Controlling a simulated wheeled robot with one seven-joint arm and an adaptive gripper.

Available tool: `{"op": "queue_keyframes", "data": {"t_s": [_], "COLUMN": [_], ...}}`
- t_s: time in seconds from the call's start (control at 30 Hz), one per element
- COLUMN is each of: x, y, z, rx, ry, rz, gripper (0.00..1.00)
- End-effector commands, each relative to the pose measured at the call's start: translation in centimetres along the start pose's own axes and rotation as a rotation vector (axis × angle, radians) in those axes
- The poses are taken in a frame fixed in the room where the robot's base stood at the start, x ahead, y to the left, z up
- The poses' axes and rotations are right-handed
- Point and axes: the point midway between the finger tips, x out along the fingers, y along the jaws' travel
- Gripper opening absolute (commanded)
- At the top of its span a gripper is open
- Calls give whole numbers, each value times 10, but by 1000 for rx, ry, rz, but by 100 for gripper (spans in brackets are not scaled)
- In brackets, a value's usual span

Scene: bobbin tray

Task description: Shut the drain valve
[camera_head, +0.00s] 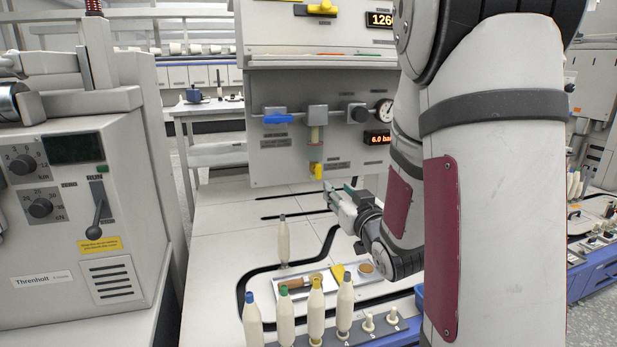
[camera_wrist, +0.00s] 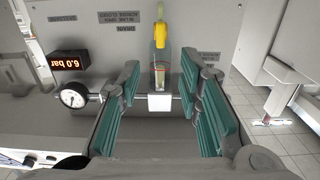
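The drain valve's yellow lever (camera_head: 317,171) hangs under the clear filter bowl (camera_head: 315,136) on the grey panel. In the wrist view, which is upside down, the lever (camera_wrist: 161,33) runs in line with the bowl (camera_wrist: 160,73). A DRAIN label (camera_wrist: 126,29) is beside it. My gripper (camera_head: 334,198) is in front of the panel, a little below and right of the lever. Its green-padded fingers (camera_wrist: 160,85) are spread open and empty. They frame the bowl in the wrist view, with the lever beyond their tips. No contact with the lever shows.
A blue lever (camera_head: 278,119), a gauge (camera_head: 384,111) and a 6.0 bar display (camera_head: 377,140) are on the same panel. Several bobbins stand in a rack (camera_head: 362,338) below; one white bobbin (camera_head: 284,242) stands behind a tray (camera_head: 310,267). The bench left of my gripper is mostly clear.

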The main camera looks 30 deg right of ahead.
Motion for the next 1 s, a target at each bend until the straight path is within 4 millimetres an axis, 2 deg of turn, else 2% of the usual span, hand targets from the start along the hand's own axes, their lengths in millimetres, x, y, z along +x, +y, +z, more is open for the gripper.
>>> {"op": "queue_keyframes", "data": {"t_s": [0.17, 0.6, 0.8, 1.0], "x": [24, 107, 128, 134], "y": [-2, -2, -1, -1], "z": [0, 1, 1, 0], "rx": [-1, -1, -1, 0], "ry": [0, 0, -2, -1], "rz": [-4, -3, -1, -1], "gripper": [32, 32, 32, 32]}}
